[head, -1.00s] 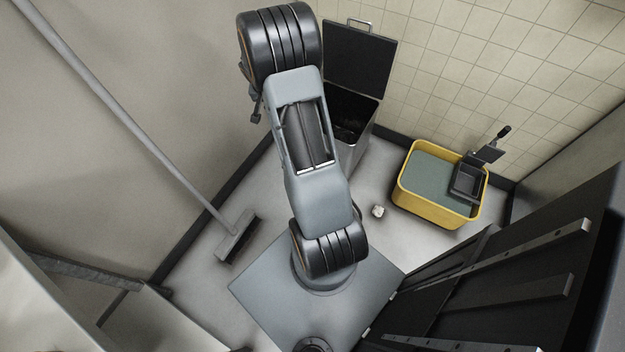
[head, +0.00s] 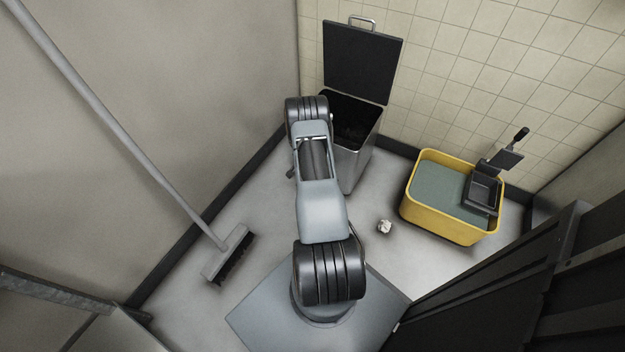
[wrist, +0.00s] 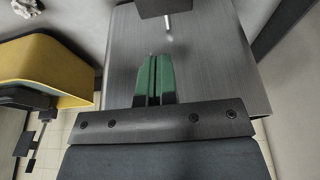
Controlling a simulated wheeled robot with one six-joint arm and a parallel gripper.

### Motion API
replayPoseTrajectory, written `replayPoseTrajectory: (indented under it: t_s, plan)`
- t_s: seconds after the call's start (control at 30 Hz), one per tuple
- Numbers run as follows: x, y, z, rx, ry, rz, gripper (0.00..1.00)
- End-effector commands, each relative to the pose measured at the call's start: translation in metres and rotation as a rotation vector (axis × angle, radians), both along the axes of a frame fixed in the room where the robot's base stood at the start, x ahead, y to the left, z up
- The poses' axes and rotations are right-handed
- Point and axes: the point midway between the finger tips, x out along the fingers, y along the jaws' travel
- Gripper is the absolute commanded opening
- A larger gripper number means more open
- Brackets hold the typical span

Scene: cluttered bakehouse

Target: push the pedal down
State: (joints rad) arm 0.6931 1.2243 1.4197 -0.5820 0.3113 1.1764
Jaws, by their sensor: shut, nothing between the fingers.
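A metal pedal bin (head: 357,160) stands against the tiled wall in the head view, with its dark lid (head: 362,62) raised and its inside showing. In the wrist view its brushed grey face (wrist: 215,60) fills the middle. A dark block at the top edge of the wrist view looks like the pedal (wrist: 165,7), partly cut off, with a small pale rod tip below it. My gripper (wrist: 155,60) has green fingers, shut and empty, over the bin's face. The fingertips appear apart from the pedal. In the head view my arm hides the gripper and pedal.
A yellow mop bucket (head: 440,233) stands to the right of the bin. A crumpled paper ball (head: 384,226) lies on the floor between bucket and arm. A broom (head: 228,255) leans at the left wall. A dark rack stands at the lower right.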

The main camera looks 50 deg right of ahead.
Motion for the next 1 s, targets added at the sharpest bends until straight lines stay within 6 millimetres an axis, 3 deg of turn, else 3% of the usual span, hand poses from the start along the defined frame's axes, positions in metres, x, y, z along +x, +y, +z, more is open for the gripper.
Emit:
replayPoseTrajectory:
  t_s: [0.27, 0.7, 1.0]
  plan:
    - [0.001, -0.004, -0.017, 0.001, 0.002, -0.001, 0.0]
    - [0.006, -0.026, -0.096, 0.0, 0.001, 0.001, 0.0]
    - [0.007, -0.027, -0.129, 0.001, 0.001, 0.001, 0.0]
